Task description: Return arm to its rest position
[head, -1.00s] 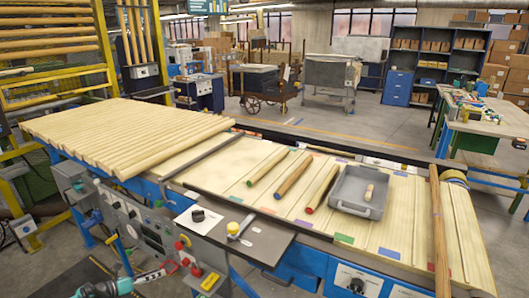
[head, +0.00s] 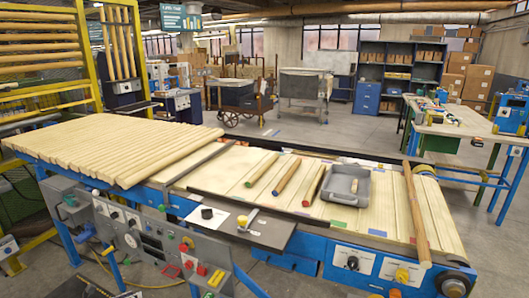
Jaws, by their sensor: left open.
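My left gripper (head: 130,293) shows only partly at the bottom left edge, low in front of the bench's control panel. It is open, with nothing visible in it, and apart from the workpieces. Most of it and its arm are cut off by the frame. My right gripper is not in view.
The control panel (head: 150,245) with knobs and buttons fronts the bench. Many pale rods (head: 110,150) cover its left part. A long wooden bar (head: 416,215) lies across its right end. A worktable (head: 450,120) stands behind right; open floor (head: 290,135) lies beyond.

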